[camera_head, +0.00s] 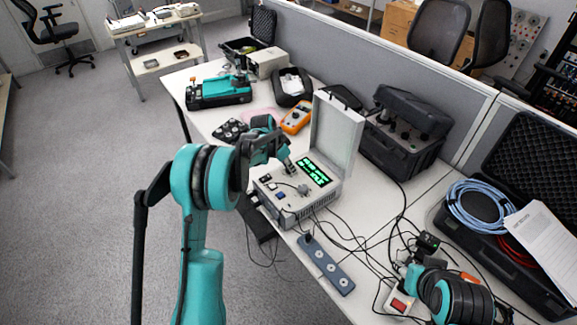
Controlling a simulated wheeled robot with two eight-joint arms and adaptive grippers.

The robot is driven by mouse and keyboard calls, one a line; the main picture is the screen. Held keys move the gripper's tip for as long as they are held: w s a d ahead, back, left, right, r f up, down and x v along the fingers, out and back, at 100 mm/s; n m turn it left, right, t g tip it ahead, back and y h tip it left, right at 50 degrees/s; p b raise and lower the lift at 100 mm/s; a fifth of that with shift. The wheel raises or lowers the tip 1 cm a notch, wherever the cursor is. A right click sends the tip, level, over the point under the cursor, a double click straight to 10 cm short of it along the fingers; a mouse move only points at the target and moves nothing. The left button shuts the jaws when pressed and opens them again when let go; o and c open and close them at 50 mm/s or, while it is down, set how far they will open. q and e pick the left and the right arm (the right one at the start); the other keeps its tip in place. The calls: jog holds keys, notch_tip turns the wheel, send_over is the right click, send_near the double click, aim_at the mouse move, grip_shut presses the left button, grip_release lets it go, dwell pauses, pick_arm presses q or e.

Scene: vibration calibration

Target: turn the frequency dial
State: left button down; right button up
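The calibration unit (299,212) is a light grey box on the table with its lid (336,135) standing open. Its panel has a lit green display (314,171), a grey round knob (303,189) and small buttons. I cannot tell for certain which control is the frequency dial. My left gripper (289,168) points down over the back left of the panel, beside the display. Its fingers are too small to show whether they are open, and contact is unclear. My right gripper (426,243) is low at the right, over cables, apart from the unit.
A grey-blue socket strip (326,264) and loose black cables lie in front of the unit. A black case (403,132) stands behind it to the right. An orange multimeter (296,117) lies behind it. An open case with blue cable (478,205) is at far right.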

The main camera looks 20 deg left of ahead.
pick_arm(q)
jog(key=shift+n, duration=0.4)
jog(key=n, duration=0.1)
jog(key=n+y, duration=0.1)
jog(key=n, duration=0.1)
jog(key=n+t+y, duration=0.1)
jog(key=shift+s+d+n, duration=0.1)
jog(key=shift+d+n, duration=0.15)
jog(key=shift+n, duration=0.05)
jog(key=n+y, duration=0.1)
jog(key=n, duration=0.2)
jog(key=n+y, duration=0.1)
jog(key=n, duration=0.2)
jog(key=shift+d+y, duration=0.15)
jog(key=shift+y, duration=0.15)
jog(key=n+y, duration=0.1)
jog(key=n, duration=0.2)
jog(key=n+g+p, duration=0.1)
jog(key=n, duration=0.2)
jog(key=shift+d+n+g+y, duration=0.1)
jog(key=shift+n+g+y, duration=0.2)
jog(key=shift+n+y, duration=0.1)
jog(key=n, duration=0.2)
jog(key=n+g, duration=0.2)
jog(key=n, duration=0.1)
jog(key=shift+w+n+y+p, duration=0.25)
jog(key=shift+n+y+p, duration=0.05)
jog(key=shift+y+p, duration=0.1)
jog(key=c, duration=1.2)
grip_release()
